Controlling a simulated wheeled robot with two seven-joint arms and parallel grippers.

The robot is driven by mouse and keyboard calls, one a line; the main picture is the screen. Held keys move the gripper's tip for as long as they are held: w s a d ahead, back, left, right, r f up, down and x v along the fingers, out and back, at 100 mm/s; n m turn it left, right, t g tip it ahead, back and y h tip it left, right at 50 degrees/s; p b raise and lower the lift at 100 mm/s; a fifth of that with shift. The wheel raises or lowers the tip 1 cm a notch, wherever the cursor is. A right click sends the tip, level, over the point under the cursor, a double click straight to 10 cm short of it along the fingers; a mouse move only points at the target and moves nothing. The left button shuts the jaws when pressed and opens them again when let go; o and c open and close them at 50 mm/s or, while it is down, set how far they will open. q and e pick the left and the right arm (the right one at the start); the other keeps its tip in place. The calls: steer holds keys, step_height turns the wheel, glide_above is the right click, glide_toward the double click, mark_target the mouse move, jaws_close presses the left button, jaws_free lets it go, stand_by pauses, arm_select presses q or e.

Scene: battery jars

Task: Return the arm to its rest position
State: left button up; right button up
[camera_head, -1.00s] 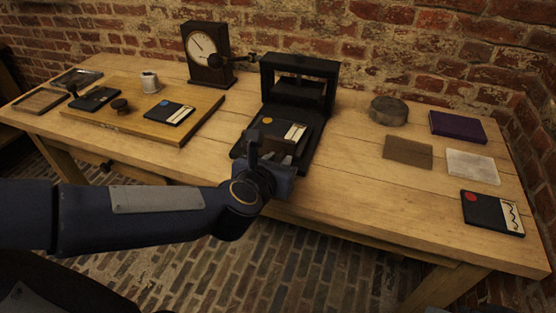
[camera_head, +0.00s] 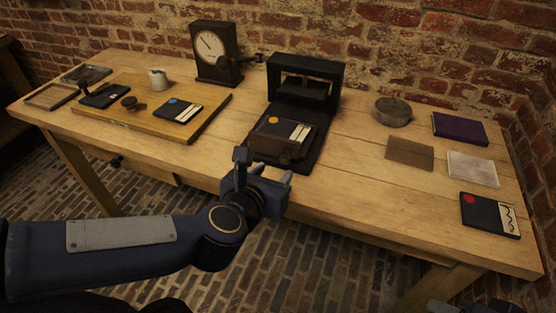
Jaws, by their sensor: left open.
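My left arm (camera_head: 130,245) comes in from the left. Its gripper (camera_head: 262,168) is open and empty, in front of the table's front edge and just short of the black press (camera_head: 304,85). A dark block with an orange dot and a pale label (camera_head: 280,134) sits on the press's base, apart from the fingers. A small part of my right gripper (camera_head: 470,306) shows at the bottom right edge; its fingers cannot be made out.
The wooden table (camera_head: 350,195) carries a clock (camera_head: 214,52), a board (camera_head: 140,118) with several small items, a round tin (camera_head: 393,111), a purple book (camera_head: 459,129) and a red-dot card (camera_head: 489,214). The table's front middle is bare.

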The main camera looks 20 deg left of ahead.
arm_select(q)
steer(key=shift+s+r, duration=0.2)
steer(key=shift+s, duration=0.4)
